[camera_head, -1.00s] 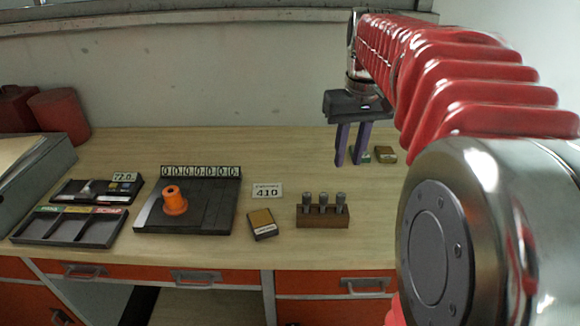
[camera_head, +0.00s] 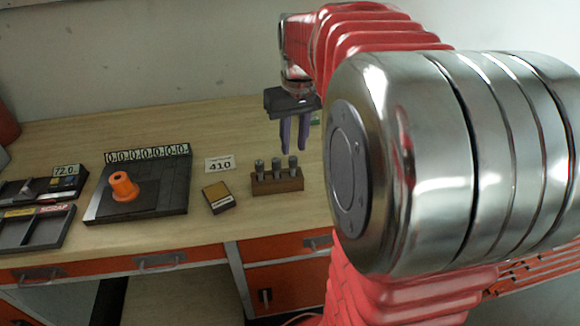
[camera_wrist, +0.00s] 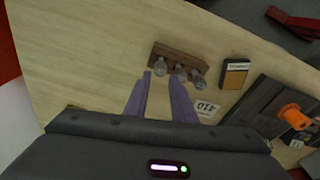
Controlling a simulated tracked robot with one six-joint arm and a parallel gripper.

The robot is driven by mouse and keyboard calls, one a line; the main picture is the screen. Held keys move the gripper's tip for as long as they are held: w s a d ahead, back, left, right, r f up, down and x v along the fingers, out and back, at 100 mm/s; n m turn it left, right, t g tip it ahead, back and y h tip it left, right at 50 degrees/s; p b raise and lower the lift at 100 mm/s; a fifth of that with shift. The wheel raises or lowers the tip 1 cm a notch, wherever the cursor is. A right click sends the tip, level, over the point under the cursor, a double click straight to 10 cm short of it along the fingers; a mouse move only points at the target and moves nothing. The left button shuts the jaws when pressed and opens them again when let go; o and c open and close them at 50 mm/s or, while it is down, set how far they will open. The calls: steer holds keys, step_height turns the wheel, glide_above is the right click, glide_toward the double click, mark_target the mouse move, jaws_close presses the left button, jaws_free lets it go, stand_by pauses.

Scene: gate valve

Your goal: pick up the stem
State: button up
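Three grey stems (camera_head: 276,167) stand upright in a row in a brown wooden block (camera_head: 278,186) on the bench. In the wrist view the stems (camera_wrist: 181,70) and the block (camera_wrist: 176,54) lie just beyond my fingertips. My gripper (camera_head: 295,150) has two purple fingers set apart, with nothing between them. It hangs pointing down, above and slightly behind the block in the head view. In the wrist view my gripper (camera_wrist: 162,77) has one fingertip near the end stem and the other near the middle one. I cannot tell the exact height gap.
An orange part (camera_head: 123,187) stands on a dark fixture plate (camera_head: 160,195) to the left. A small yellow-topped box (camera_head: 218,196) and a "410" card (camera_head: 219,163) lie between it and the block. Dark trays (camera_head: 30,230) are at far left. The bench in front of the block is narrow.

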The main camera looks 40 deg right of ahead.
mark_target(293, 158)
steer(key=shift+f, duration=0.45)
steer(key=shift+w+f, duration=0.15)
steer(key=shift+f, duration=1.15)
steer(key=shift+w+f, duration=0.1)
steer(key=shift+f, duration=1.2)
steer(key=shift+c, duration=0.6)
jaws_close()
